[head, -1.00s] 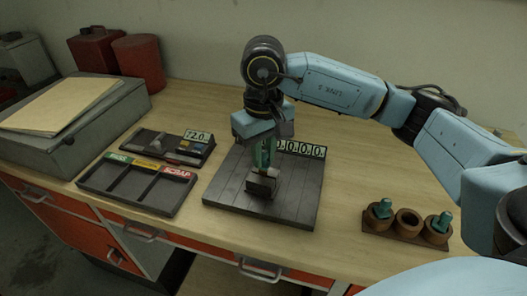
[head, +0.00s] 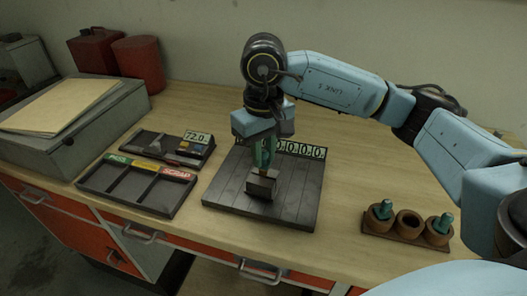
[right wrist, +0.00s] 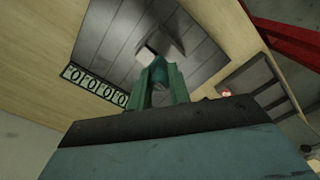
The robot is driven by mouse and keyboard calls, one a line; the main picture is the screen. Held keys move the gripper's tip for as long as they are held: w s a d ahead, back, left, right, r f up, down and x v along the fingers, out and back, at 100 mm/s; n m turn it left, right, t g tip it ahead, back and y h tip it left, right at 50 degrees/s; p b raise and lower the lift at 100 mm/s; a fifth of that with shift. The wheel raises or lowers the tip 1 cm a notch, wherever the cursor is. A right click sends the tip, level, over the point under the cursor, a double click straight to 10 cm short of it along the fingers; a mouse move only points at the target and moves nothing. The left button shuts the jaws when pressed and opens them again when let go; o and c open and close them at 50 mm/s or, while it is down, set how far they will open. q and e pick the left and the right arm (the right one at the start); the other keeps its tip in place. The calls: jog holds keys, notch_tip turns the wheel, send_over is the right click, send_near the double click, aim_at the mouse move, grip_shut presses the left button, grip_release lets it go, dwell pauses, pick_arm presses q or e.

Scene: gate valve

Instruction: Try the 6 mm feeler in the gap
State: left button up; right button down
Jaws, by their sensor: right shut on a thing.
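My right gripper (head: 264,152) points down over the grooved dark plate (head: 225,190), its green fingers shut on a teal-handled feeler. In the right wrist view the feeler's handle (right wrist: 159,73) shows between the fingers. Below the fingers a small grey metal block (head: 261,186) stands on the plate; it also shows in the right wrist view (right wrist: 170,48). The feeler's lower end meets or hides behind the block's top; I cannot tell whether it is in a gap. The holder (head: 406,238) at the right has three cups: the outer two hold teal-handled pieces, the middle one is empty.
A tray (head: 135,190) with green, yellow and red labels lies left of the plate. Behind it is a dark box with a 72.0 readout (head: 197,137). A counter of zeros (head: 305,150) stands at the plate's back edge. A grey case (head: 60,130) stands at the far left.

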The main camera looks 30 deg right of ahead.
jog(key=shift+b, duration=1)
dwell(1.9)
jog(key=shift+f, duration=0.2)
dwell(1.1)
jog(key=shift+r+b, duration=0.15)
jog(key=shift+b, duration=0.2)
jog(key=shift+r, duration=0.15)
jog(key=shift+r, duration=0.5)
jog(key=shift+r, duration=0.15)
jog(key=shift+r+p, duration=1.5)
jog(key=shift+r, duration=0.85)
